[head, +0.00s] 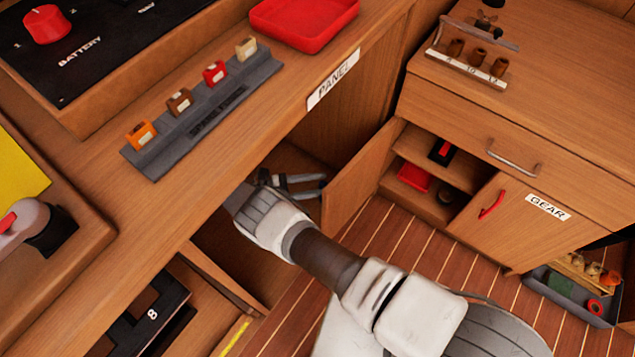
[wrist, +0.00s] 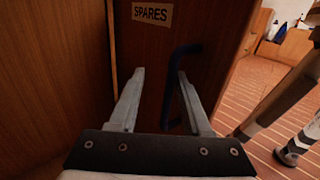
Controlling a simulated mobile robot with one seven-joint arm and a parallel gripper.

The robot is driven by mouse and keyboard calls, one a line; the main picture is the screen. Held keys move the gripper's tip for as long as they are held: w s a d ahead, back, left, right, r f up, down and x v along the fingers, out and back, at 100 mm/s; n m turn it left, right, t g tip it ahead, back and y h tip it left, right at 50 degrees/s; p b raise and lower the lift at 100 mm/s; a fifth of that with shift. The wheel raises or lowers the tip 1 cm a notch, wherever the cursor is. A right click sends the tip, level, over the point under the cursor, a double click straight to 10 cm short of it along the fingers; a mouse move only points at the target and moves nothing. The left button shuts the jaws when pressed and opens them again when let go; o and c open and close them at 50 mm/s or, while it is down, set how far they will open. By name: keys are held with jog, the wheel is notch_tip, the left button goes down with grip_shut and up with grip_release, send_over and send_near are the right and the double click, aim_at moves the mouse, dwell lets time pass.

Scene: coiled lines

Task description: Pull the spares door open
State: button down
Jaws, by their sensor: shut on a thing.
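The spares door (wrist: 150,50) is a brown wooden panel with a "SPARES" label (wrist: 152,14), seen face-on in the wrist view. Its dark blue bar handle (wrist: 187,55) is partly hidden behind the right finger. My gripper (wrist: 158,75) is shut on this handle, with a finger on either side of it. The label and handle are not visible there.
The counter above holds a rack (head: 205,110) of small coloured blocks and a red tray (head: 303,20). A cabinet with a "GEAR" door (head: 520,225) and open shelves stands right. Striped floor (head: 400,245) lies between. A grey bin (head: 570,295) sits at lower right.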

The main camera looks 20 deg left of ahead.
jog(key=shift+w+a+r+y, duration=0.15)
jog(key=shift+w+a+r, duration=0.1)
jog(key=shift+a, duration=0.2)
jog(key=shift+w+a+r+y, duration=0.15)
jog(key=shift+w+a+r, duration=0.1)
jog(key=shift+a, duration=0.15)
jog(key=c, duration=0.9)
grip_release()
jog(key=shift+f, duration=0.1)
